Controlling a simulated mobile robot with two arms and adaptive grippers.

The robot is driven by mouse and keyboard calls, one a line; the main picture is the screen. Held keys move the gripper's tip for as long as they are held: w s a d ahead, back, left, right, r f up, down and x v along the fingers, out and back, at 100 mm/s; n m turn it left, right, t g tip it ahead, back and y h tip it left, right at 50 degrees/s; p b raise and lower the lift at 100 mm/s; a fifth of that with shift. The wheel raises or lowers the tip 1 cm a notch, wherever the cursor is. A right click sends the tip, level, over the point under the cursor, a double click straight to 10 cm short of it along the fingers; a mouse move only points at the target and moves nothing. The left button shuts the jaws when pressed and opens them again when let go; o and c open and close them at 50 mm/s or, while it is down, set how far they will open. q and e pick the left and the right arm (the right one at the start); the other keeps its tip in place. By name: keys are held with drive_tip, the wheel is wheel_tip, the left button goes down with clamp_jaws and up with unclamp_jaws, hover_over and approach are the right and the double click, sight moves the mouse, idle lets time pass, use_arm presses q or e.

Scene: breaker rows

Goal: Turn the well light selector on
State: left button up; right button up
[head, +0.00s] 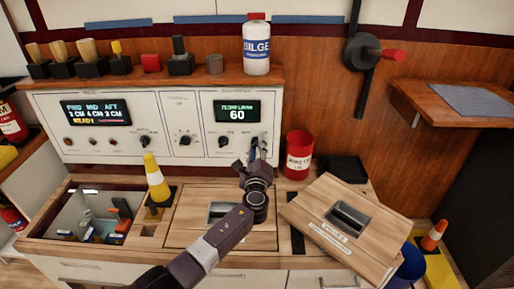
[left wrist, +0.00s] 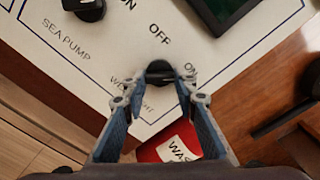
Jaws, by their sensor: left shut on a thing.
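The well light selector (left wrist: 160,70) is a black knob on the white panel (left wrist: 75,45), between printed words OFF and ON. Its own label is partly covered by a finger. My left gripper (head: 258,148) reaches up to the lower right part of the panel in the head view. In the left wrist view its two fingers (left wrist: 160,88) are shut on the selector from both sides. The gripper hides the selector in the head view, and I cannot tell exactly which way the knob points. My right gripper is not in view.
A sea pump knob (left wrist: 85,8) sits beside the selector. A red waste bin (head: 299,155) stands close to the right of the gripper. A white bilge bottle (head: 256,50) stands on the ledge above. A loose wooden hatch (head: 375,240) lies at the right of the counter.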

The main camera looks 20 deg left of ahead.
use_arm(q)
drive_tip(key=shift+f, duration=0.1)
drive_tip(key=o, duration=1.2)
drive_tip(key=shift+c, duration=0.2)
drive_tip(key=shift+s, duration=0.1)
drive_tip(key=v, duration=1.2)
